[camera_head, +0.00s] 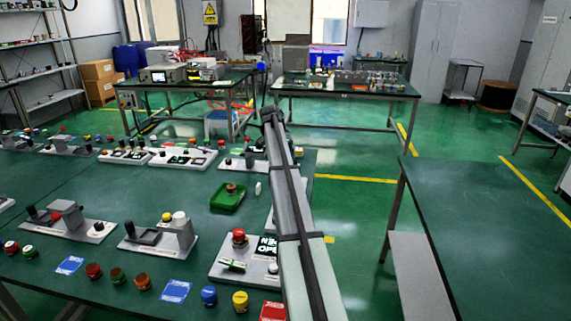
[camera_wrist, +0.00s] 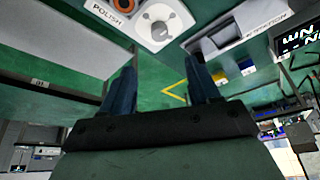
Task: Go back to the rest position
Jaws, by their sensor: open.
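My arm (camera_head: 300,230) reaches up through the middle of the head view, along the right edge of the green work table (camera_head: 190,190). Its far end, near the top of the arm, is small and my fingers cannot be made out there. In the wrist view, my gripper (camera_wrist: 160,85) shows two dark blue fingers set apart with nothing between them. Green floor and a yellow line show behind the gap. The wrist view is tilted, with table fixtures along its upper edge.
A white panel with a grey knob (camera_wrist: 160,22) shows close beyond my fingers. A red-button station (camera_head: 238,238) and a green tray (camera_head: 229,197) lie just left of my arm. Another green table (camera_head: 490,230) stands at the right, with open floor between.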

